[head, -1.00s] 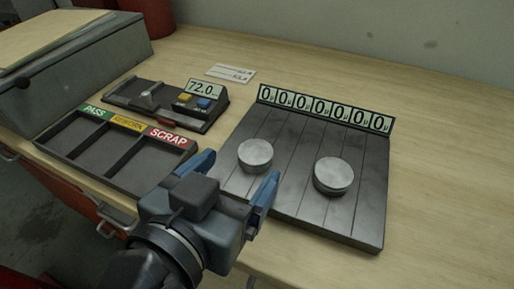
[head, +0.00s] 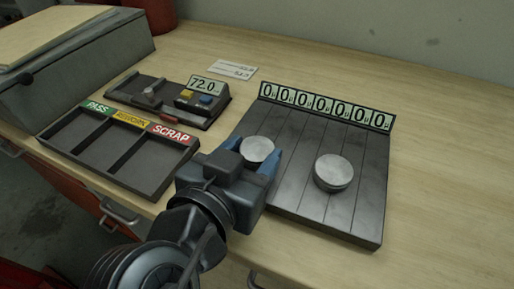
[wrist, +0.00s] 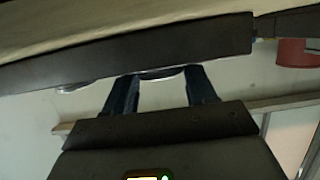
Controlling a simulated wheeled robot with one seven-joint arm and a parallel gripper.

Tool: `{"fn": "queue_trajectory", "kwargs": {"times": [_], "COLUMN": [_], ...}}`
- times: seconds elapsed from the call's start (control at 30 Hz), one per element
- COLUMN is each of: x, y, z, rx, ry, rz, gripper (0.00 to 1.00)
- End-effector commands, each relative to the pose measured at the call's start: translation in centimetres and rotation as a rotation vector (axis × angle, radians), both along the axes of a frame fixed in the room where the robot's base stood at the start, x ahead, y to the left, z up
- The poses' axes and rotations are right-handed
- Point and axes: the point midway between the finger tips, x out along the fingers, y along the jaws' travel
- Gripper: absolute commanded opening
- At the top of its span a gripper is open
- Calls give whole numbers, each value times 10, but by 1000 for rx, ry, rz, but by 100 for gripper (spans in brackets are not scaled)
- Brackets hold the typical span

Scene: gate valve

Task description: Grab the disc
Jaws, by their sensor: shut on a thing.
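Two grey metal discs are on a dark grooved plate (head: 300,205). The left disc (head: 257,149) is between the blue fingers of my gripper (head: 256,154), which is shut on it. Part of its near side is hidden by the gripper. In the wrist view the fingers (wrist: 160,82) close on the edge of this disc (wrist: 160,73). I cannot tell whether it is lifted off the plate. The right disc (head: 332,172) lies flat on the plate, apart from my gripper.
A row of number displays (head: 325,106) edges the plate's back. To the left are a sorting tray (head: 120,185) marked PASS, REWORK and SCRAP, a gauge device (head: 165,103) reading 72.0, and a paper card (head: 232,69). A grey box (head: 85,75) stands at the far left. The table at right is clear.

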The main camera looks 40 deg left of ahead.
Motion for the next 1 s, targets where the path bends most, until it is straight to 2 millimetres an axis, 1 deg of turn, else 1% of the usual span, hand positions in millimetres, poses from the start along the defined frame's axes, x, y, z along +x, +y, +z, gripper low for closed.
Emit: {"fn": "queue_trajectory", "kwargs": {"times": [0.03, 0.4, 0.63, 0.77, 0.87, 0.97, 1.0], "x": [0, 0, 0, 0, 0, 1, 1], "y": [0, 0, 0, 0, 1, 0, 0], "z": [0, 1, 2, 7, 17, 33, 41], "rx": [0, 1, 1, 3, 5, 7, 7], "ry": [0, -2, -2, -2, -4, -6, -5], "rz": [0, 0, 0, -1, 0, -1, -2], "gripper": [45, 11, 11, 11, 11, 11, 11]}}
